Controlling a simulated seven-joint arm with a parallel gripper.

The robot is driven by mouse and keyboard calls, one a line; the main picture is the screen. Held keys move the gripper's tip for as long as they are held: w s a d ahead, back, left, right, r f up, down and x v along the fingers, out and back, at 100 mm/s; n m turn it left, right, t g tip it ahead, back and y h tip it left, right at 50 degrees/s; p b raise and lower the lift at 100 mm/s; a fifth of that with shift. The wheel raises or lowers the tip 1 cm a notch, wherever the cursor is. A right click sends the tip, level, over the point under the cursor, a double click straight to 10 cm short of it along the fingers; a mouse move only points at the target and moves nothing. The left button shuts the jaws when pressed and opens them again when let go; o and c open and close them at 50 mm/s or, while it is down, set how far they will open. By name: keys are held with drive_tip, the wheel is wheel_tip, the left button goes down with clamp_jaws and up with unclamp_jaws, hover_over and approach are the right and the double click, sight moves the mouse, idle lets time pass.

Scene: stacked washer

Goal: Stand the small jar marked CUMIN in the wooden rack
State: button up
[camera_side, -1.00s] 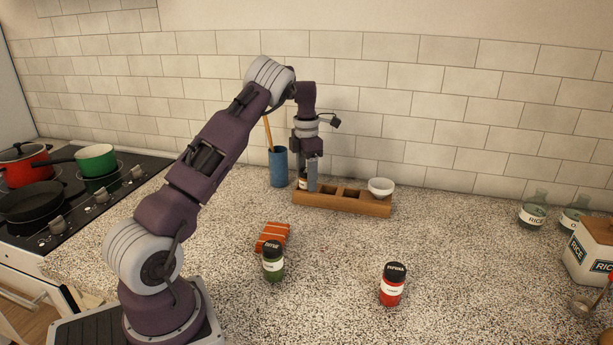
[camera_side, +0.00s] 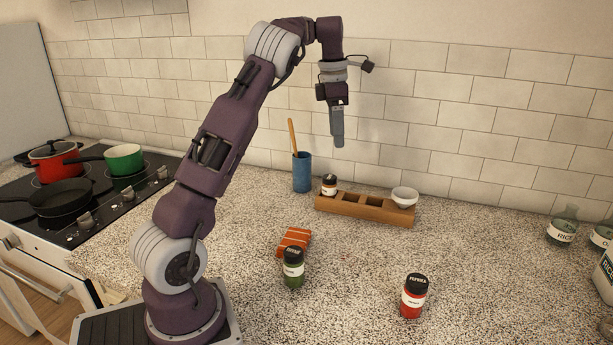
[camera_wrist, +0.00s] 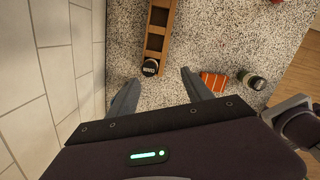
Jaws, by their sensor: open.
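The small cumin jar (camera_side: 329,184), with a dark lid and a white label, stands upright in the left-end compartment of the wooden rack (camera_side: 364,208). In the wrist view its dark lid (camera_wrist: 150,67) with white lettering shows at the near end of the rack (camera_wrist: 157,36). My gripper (camera_side: 338,143) is raised well above the rack, apart from the jar, and empty. In the wrist view the two fingers of my gripper (camera_wrist: 158,88) are spread wide on either side of the jar's lid.
A blue holder (camera_side: 302,172) with a wooden utensil stands behind left. A green jar (camera_side: 293,268), a striped orange cloth (camera_side: 294,242) and a red paprika jar (camera_side: 413,296) are in front.

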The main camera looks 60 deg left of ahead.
drive_tip(key=s+d+r+m+t, duration=0.1)
drive_tip(key=s+d+r+m, duration=0.25)
drive_tip(key=d, duration=0.25)
drive_tip(key=s+d+r+m+t, duration=0.1)
drive_tip(key=s+d+r+m, duration=0.1)
drive_tip(key=d+r+m, duration=0.4)
drive_tip(key=s+d+f+m+t, duration=0.1)
drive_tip(key=s+d+f+m, duration=0.1)
drive_tip(key=s+d+m, duration=1)
drive_tip(key=s+d+f+m+t, duration=0.1)
drive_tip(key=s+d+f+m, duration=0.6)
drive_tip(key=s+m, duration=0.2)
drive_tip(key=shift+s+m+t, duration=0.3)
drive_tip(key=shift+s+m, duration=0.05)
drive_tip(key=shift+m, duration=0.3)
